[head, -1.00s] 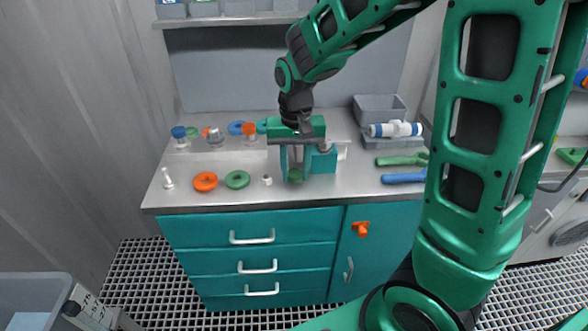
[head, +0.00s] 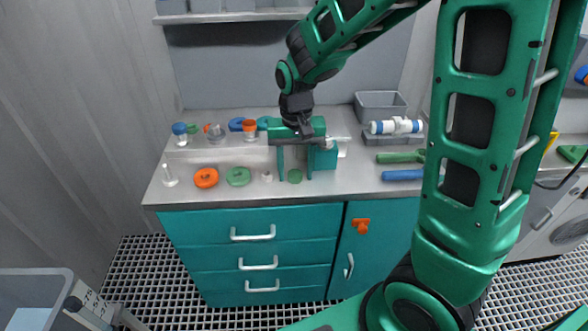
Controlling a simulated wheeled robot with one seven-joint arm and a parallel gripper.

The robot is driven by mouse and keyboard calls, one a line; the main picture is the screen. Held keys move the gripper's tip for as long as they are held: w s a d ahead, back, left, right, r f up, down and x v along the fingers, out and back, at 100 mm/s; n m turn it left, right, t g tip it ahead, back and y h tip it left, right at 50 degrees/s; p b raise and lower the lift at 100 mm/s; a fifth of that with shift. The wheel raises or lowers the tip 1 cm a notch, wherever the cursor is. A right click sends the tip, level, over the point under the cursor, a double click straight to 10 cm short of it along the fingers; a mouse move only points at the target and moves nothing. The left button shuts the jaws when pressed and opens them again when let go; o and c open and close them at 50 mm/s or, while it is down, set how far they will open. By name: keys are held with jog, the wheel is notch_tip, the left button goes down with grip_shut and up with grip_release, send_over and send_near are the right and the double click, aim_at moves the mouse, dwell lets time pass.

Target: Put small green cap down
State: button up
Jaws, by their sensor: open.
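The small green cap (head: 295,176) lies on the steel counter near its front edge. My gripper (head: 295,179) is above and around it, pointing down, with one finger to the left of the cap and one to the right. The fingers are open, with a visible gap on both sides of the cap. The cap appears to rest flat on the counter.
On the counter (head: 340,190), a small white part (head: 267,177), a green ring (head: 238,176) and an orange ring (head: 206,177) lie to the left. Green (head: 400,156) and blue (head: 403,175) tools lie further right.

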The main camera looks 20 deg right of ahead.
aim_at(296, 174)
notch_tip(296, 174, up, 13)
dwell(0.5)
jog(key=s+d+f+m, duration=0.1)
jog(key=s+d+f, duration=0.1)
jog(key=s+d, duration=0.6)
jog(key=s+d+f+m, duration=0.1)
jog(key=s+d+f, duration=0.2)
jog(key=s+d, duration=0.6)
jog(key=s, duration=0.6)
jog(key=shift+s+d+m, duration=0.25)
jog(key=shift+s+m, duration=0.15)
